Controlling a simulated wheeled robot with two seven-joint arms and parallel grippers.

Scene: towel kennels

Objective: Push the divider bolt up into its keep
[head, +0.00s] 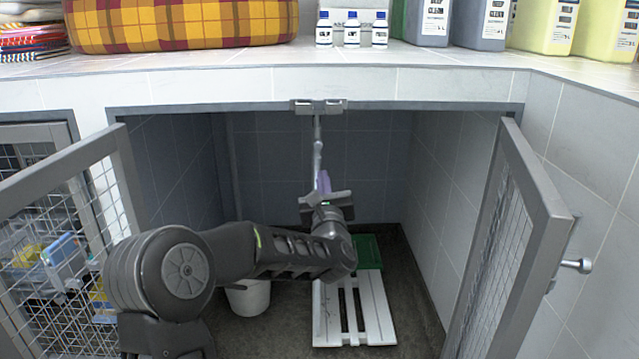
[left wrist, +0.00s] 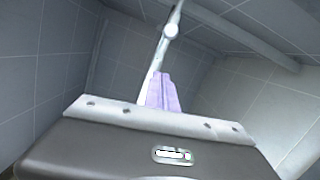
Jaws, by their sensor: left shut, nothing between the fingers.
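The divider bolt (head: 318,133) is a thin pale upright rod with a round knob in the middle of the kennel opening. Its top end reaches close to the keep (head: 318,106), a metal bracket under the counter edge; I cannot tell whether it is inside. My left gripper (head: 321,176) is shut and empty, pointing up just below the knob. In the left wrist view, its purple fingertips (left wrist: 162,88) stand close to the bolt (left wrist: 163,50), below the knob; contact is unclear. The bolt's lower part is hidden behind the gripper. My right gripper is out of view.
Mesh doors stand open at left (head: 121,185) and right (head: 535,195). Inside are a white slatted board (head: 375,310), a green item (head: 368,250) and a white bucket (head: 248,299). Bottles (head: 351,31) and a plaid bed (head: 180,25) sit on the counter.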

